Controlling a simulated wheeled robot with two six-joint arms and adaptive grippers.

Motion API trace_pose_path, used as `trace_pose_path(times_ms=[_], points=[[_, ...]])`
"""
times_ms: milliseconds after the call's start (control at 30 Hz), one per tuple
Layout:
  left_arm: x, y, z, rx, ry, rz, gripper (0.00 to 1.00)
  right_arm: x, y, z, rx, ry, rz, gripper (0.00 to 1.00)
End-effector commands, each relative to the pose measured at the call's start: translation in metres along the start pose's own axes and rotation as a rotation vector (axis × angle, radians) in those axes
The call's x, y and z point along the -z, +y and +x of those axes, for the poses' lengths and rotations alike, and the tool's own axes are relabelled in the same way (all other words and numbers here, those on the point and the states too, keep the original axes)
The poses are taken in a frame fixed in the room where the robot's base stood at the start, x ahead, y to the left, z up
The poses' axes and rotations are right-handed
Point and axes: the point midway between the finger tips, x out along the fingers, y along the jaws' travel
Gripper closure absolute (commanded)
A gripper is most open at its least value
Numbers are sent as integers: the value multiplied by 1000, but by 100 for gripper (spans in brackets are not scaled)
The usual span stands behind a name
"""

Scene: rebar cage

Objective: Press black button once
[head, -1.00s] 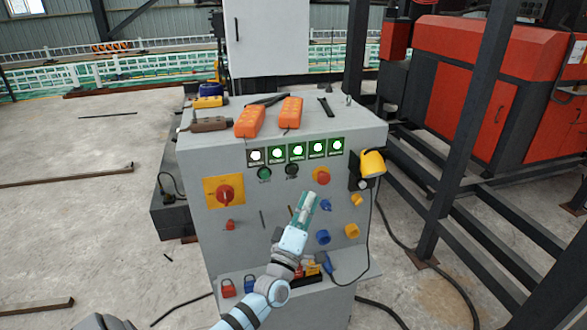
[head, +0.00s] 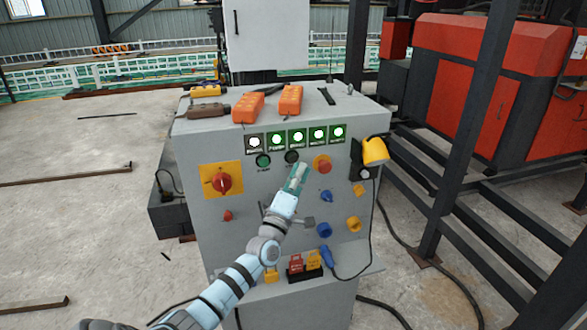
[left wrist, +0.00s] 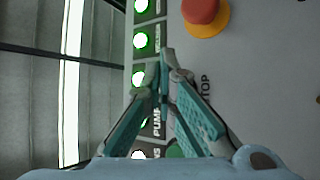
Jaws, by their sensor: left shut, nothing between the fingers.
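The grey control cabinet (head: 200,150) stands in front of me. The small black button (head: 292,157) is on its front, below the row of lit indicators, right of the green button (head: 263,160). My left gripper (head: 299,168) is shut and empty, its tips just below the black button in the head view. I cannot tell whether they touch it. In the left wrist view the shut fingertips (left wrist: 167,55) point at the panel near the "STOP" label, and the black button is hidden behind them. The green button (left wrist: 175,151) shows partly between the fingers. My right gripper is not in view.
A red mushroom button (head: 322,164) lies right of the fingertips; it also shows in the left wrist view (left wrist: 200,10). A yellow lamp-like fixture (head: 374,151) juts out at the right edge. Orange boxes (head: 248,107) lie on top. A small shelf (head: 345,268) sticks out below.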

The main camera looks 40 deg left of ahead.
Motion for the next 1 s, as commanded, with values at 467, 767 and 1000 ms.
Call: trace_pose_path(times_ms=[467,767,1000], points=[[5,-3,6,0,1,1,100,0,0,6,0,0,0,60],[5,-3,6,0,1,0,100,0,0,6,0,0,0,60],[5,-3,6,0,1,0,100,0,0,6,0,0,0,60]])
